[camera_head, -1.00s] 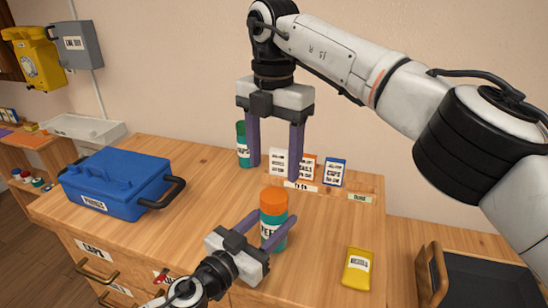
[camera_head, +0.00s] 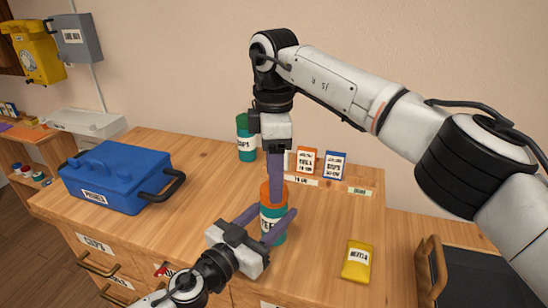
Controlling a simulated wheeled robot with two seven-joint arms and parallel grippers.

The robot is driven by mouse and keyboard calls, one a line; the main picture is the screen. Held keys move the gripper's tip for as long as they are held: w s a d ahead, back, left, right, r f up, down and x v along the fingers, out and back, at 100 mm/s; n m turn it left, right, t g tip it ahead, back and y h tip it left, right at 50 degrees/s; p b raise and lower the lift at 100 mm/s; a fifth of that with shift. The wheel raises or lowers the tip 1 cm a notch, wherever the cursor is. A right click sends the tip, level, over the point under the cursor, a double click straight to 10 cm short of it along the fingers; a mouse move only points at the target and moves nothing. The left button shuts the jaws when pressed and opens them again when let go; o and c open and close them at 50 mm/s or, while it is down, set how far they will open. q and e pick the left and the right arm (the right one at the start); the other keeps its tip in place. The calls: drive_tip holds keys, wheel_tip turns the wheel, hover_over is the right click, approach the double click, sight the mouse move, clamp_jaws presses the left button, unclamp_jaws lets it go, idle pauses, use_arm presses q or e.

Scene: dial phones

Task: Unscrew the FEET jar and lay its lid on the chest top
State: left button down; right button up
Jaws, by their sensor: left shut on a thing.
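The FEET jar (camera_head: 270,227), teal with a partly hidden white label, stands upright on the wooden chest top (camera_head: 215,190). Its orange lid (camera_head: 264,192) is on it. My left gripper (camera_head: 274,212), coming in low from the left, is shut on the jar's body, one finger on each side. My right gripper (camera_head: 276,198) points straight down from above, with its finger in front of the lid. Its fingers line up edge-on, so the far one is hidden and I cannot tell whether they touch the lid.
A blue toolbox (camera_head: 115,180) stands at the left. Another green jar (camera_head: 246,145) is at the back. An orange card (camera_head: 306,160) and a blue card (camera_head: 334,165) stand behind the jar. A yellow packet (camera_head: 357,260) lies at right. The chest top between toolbox and jar is clear.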

drive_tip(key=shift+f, duration=1.35)
